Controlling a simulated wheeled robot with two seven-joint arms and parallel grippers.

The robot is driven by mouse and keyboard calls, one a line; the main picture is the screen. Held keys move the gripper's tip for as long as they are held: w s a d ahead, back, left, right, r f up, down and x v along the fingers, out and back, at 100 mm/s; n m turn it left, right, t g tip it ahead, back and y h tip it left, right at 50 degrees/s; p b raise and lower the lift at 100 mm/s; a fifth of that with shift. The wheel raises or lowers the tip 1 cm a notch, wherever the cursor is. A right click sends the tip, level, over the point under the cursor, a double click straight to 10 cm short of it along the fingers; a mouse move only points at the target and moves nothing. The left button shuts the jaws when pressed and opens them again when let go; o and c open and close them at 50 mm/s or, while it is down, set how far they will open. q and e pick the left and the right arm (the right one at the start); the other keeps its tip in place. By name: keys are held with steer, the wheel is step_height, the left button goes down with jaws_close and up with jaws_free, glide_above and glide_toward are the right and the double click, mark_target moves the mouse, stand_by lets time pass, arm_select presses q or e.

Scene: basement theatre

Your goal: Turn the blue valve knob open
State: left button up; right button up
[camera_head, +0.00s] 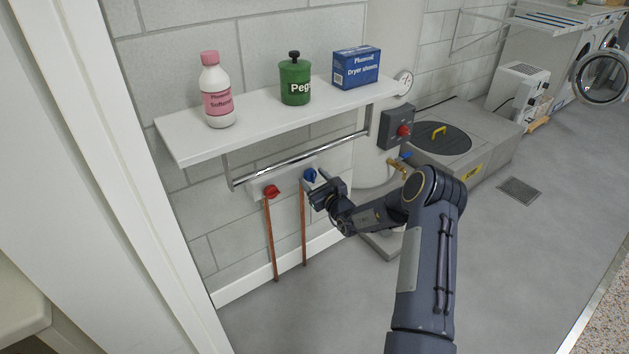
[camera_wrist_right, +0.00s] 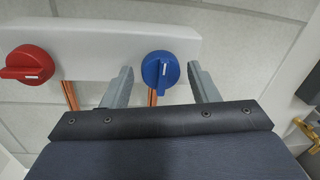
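The blue valve knob (camera_head: 309,175) sits on a white wall plate under the shelf, to the right of a red knob (camera_head: 271,191). In the right wrist view the blue knob (camera_wrist_right: 160,71) shows between and beyond the two fingers, with its grip ridge tilted slightly from upright. My right gripper (camera_head: 317,187) is close in front of the blue knob. Its fingers (camera_wrist_right: 163,84) are spread apart, with a gap on each side of the knob and no contact visible. My left gripper is not in view.
A white shelf (camera_head: 180,128) with a pink-and-white bottle (camera_head: 217,92), a green canister (camera_head: 295,80) and a blue box (camera_head: 356,68) is above the knobs. A metal rail (camera_head: 300,160) runs below it. Copper pipes (camera_head: 269,240) descend from the plate. A brass tap (camera_head: 398,166) is to the right.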

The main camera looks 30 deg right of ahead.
steer(key=c, duration=0.8)
steer(key=shift+o, duration=0.2)
steer(key=m+p, duration=0.1)
steer(key=m, duration=0.1)
steer(key=m+p, duration=0.1)
steer(key=p, duration=0.1)
steer(key=shift+d+r+m, duration=0.1)
steer(key=shift+r+m, duration=0.1)
steer(key=shift+m, duration=0.2)
steer(key=m+p, duration=0.2)
steer(key=m, duration=0.2)
steer(key=shift+g+y, duration=0.4)
steer(key=m+p, duration=0.2)
steer(key=m, duration=0.2)
steer(key=shift+d+m, duration=0.1)
steer(key=shift+m, duration=0.2)
steer(key=m, duration=0.4)
steer(key=shift+f+y+p, duration=0.15)
steer(key=shift+y+p, duration=0.15)
steer(key=shift+y, duration=0.1)
steer(key=shift+m, duration=0.3)
